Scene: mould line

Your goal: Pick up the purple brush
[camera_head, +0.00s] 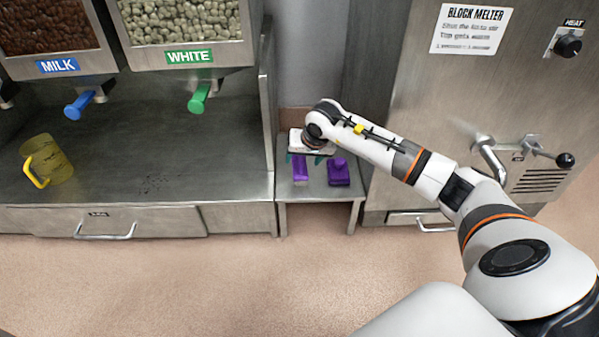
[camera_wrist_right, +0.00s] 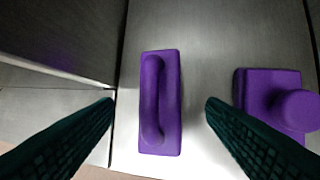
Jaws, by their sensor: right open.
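Two purple things lie on the small metal side table. One is a narrow block with a long bar handle (camera_wrist_right: 161,104); it also shows in the head view (camera_head: 300,170). The other is a wider block with a round knob (camera_wrist_right: 268,92), to its right, also in the head view (camera_head: 339,174). Bristles are not visible on either, so I cannot tell for certain which is the brush. My right gripper (camera_head: 303,158) is open above the bar-handled block, its dark green fingers on either side in the wrist view, apparently not touching it. My left gripper is not in view.
The small side table (camera_head: 318,192) stands between the steel dispenser counter (camera_head: 150,206) and the block melter (camera_head: 420,110). The counter's side wall rises close on the left. A yellow jug (camera_head: 52,160) stands on the counter. The floor in front is clear.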

